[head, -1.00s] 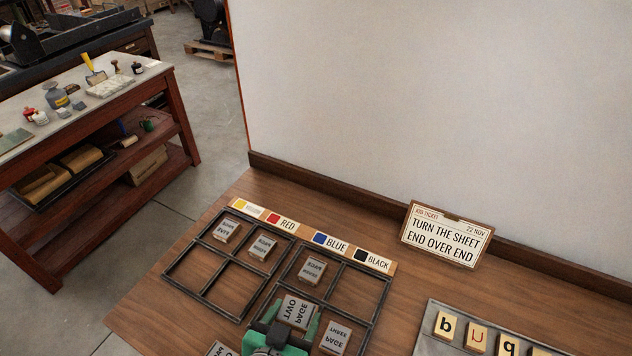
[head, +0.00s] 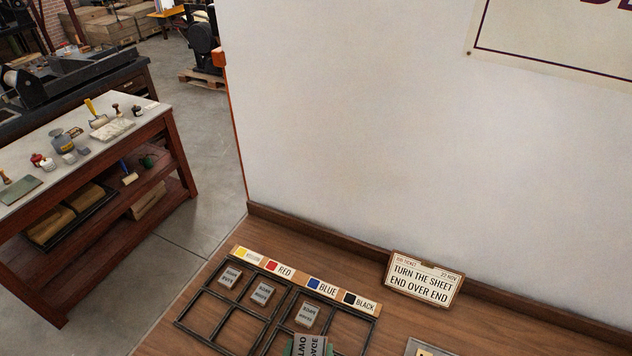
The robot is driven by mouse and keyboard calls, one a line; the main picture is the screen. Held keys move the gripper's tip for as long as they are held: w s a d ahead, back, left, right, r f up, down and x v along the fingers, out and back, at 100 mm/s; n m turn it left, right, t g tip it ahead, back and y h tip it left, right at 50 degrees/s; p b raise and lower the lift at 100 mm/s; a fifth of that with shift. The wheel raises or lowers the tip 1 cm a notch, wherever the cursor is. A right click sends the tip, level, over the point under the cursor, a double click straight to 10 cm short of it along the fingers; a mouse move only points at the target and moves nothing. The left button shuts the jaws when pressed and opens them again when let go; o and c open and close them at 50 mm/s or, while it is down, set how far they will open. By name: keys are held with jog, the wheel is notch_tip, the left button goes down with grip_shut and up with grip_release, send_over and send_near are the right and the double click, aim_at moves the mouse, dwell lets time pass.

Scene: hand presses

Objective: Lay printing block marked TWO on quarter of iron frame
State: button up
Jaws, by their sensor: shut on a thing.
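The printing block marked TWO (head: 311,344) is at the bottom edge, partly cut off, its lettering upside down in the picture. My gripper (head: 310,351) is shut on it; only bits of its green fingers show beside the block. They overlap the lower part of the right-hand iron frame (head: 374,328); the height above it cannot be told. That frame's upper left quarter holds a grey block (head: 307,314); its upper right quarter is bare. The left-hand iron frame (head: 203,291) has blocks in its upper left (head: 230,277) and upper right (head: 262,293) quarters; its lower quarters look empty.
A colour strip (head: 328,288) with yellow, red, blue and black patches runs behind the frames. A job ticket (head: 422,277) reads "TURN THE SHEET END OVER END". A tray corner (head: 415,346) shows at bottom right. A white wall rises behind.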

jog(key=s+d+r+n+y+p, duration=0.1)
jog(key=s+r+p, duration=0.2)
jog(key=r+p, duration=0.5)
jog(key=shift+d+p, duration=0.25)
jog(key=shift+p, duration=0.65)
